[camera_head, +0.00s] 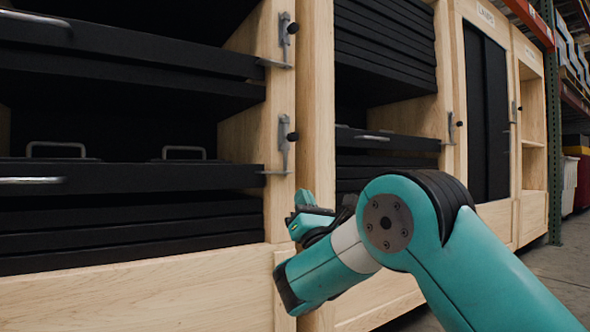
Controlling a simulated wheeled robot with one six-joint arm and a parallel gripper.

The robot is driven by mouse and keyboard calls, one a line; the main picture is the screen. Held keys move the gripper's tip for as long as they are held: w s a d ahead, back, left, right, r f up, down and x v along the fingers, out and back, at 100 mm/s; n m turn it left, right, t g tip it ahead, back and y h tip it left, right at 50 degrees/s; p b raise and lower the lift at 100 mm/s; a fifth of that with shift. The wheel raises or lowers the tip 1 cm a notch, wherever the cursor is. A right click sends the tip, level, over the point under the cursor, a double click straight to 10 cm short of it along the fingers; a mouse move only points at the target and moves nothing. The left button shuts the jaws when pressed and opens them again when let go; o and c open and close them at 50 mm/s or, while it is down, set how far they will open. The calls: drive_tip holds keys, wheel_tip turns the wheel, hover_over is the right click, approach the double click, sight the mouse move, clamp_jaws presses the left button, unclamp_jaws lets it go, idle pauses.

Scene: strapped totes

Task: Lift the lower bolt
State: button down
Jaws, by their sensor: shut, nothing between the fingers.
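The lower bolt (284,146) is a grey metal latch with a black knob, upright on the light wood post right of the near bay. Its foot is beside a thin metal tab at the edge of the black tray (135,179). A similar upper bolt (284,42) sits higher on the same post. My gripper (306,212) is below and slightly right of the lower bolt, apart from it in the picture. It is shut and empty, with its fingers partly hidden by my teal wrist.
Black trays with metal handles (57,147) fill the near bay. A second bay (385,140) to the right holds more trays and has its own bolt (452,127). A tall black-doored cabinet (486,115) stands farther right. Bare concrete floor (560,265) shows at right.

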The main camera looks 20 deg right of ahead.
sight(293, 133)
drive_tip(key=shift+r, duration=0.1)
drive_tip(key=s+d+r+p+x, duration=0.1)
drive_tip(key=r+p+x, duration=0.1)
drive_tip(key=p+x, duration=1)
drive_tip(key=shift+r+p, duration=0.25)
drive_tip(key=shift+p, duration=3)
drive_tip(key=shift+s, duration=0.1)
wheel_tip(293, 133, up, 4)
drive_tip(key=p, duration=0.4)
drive_tip(key=shift+f, duration=0.25)
